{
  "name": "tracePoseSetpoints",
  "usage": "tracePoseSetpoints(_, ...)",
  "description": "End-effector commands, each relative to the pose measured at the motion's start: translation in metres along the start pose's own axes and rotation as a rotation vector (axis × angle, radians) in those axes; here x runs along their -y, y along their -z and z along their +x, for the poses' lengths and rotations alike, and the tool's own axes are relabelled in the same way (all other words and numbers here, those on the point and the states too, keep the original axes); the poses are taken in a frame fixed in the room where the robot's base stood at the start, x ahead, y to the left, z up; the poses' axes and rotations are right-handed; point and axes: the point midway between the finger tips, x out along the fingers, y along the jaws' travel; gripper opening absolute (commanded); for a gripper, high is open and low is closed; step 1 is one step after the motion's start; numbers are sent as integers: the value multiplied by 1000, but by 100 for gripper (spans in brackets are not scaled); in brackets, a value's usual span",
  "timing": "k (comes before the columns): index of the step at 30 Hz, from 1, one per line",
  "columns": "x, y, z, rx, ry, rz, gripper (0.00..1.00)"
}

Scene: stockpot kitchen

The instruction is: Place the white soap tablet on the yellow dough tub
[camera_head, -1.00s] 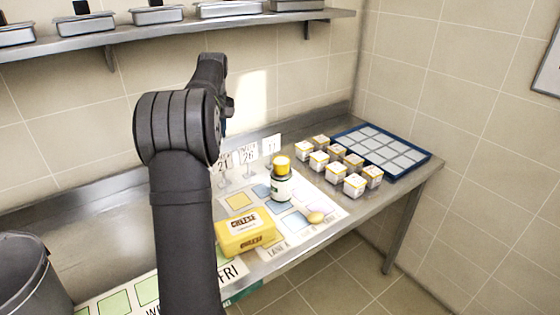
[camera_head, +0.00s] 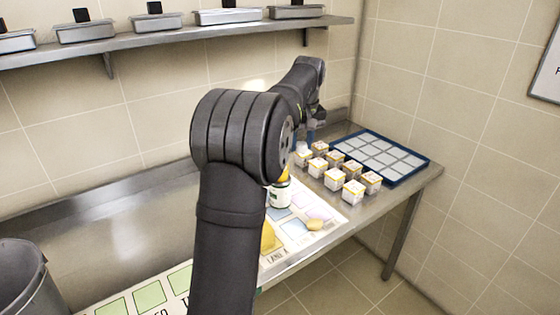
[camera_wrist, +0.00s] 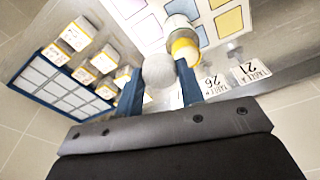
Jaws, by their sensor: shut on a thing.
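The white soap tablet (camera_wrist: 158,72) is a pale rounded piece between the two blue fingers of my gripper (camera_wrist: 160,82) in the wrist view. The gripper is shut on it. In the head view my gripper (camera_head: 311,124) is above the back of the counter, between the small boxes and the wall; the tablet cannot be made out there.
Several small boxes (camera_head: 353,193) stand beside a blue-framed tray (camera_head: 425,163). A grey bin (camera_head: 22,280) is at left.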

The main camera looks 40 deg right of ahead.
Motion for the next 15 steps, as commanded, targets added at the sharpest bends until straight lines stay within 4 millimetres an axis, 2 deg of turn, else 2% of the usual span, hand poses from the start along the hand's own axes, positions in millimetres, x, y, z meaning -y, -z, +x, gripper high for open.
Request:
tracePoseSetpoints(3,16,23,21,2,1,-4,13)
tracePoseSetpoints(9,35,51,46,1,1,-3,13)
tracePoseSetpoints(15,41,59,56,0,0,-1,13)
